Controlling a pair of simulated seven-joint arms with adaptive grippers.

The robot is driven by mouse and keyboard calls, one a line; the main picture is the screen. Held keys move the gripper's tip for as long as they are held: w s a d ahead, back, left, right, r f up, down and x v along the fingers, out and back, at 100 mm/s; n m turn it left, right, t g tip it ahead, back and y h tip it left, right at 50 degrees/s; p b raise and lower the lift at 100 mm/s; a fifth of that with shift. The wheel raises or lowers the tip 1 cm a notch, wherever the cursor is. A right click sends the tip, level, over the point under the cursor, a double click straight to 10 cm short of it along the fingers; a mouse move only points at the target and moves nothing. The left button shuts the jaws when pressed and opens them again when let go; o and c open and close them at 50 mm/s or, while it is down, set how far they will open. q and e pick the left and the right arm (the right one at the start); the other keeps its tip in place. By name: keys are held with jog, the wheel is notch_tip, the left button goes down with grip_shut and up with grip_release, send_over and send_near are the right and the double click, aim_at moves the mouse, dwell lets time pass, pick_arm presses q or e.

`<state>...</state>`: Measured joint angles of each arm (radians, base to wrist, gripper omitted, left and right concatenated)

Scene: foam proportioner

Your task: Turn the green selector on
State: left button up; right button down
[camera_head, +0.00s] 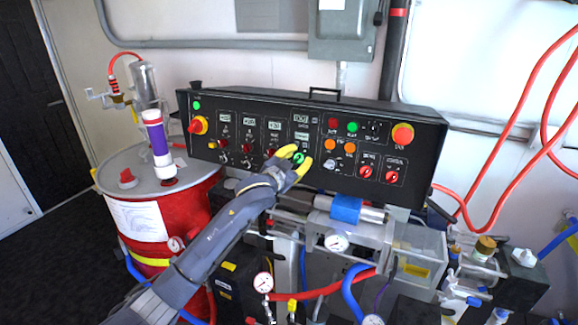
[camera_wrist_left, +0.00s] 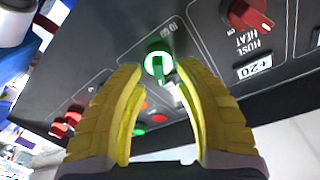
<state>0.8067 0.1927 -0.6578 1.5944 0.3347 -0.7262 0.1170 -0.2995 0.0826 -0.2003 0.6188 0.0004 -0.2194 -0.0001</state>
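The green selector (camera_head: 299,157) is on the lower middle of the black control panel (camera_head: 232,128). In the left wrist view the selector (camera_wrist_left: 158,64) shows a bright green ring around its knob, with a small handle pointing toward the bottom of the picture. My left gripper (camera_head: 296,159) has its yellow fingers spread at the panel, one on each side of the selector. In the left wrist view a gap shows between the fingers (camera_wrist_left: 160,72) and the knob. Whether a fingertip touches the panel I cannot tell. My right gripper is not in view.
Red knobs (camera_head: 246,148) sit left of the selector, and orange buttons (camera_head: 330,144) sit to its right. A red hose heat knob (camera_wrist_left: 250,14) is near in the wrist view. A red drum (camera_head: 190,210) stands left; pipes and gauges (camera_head: 336,242) lie below the panel.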

pick_arm(q)
jog(key=v, duration=1.1)
jog(key=shift+s, duration=0.15)
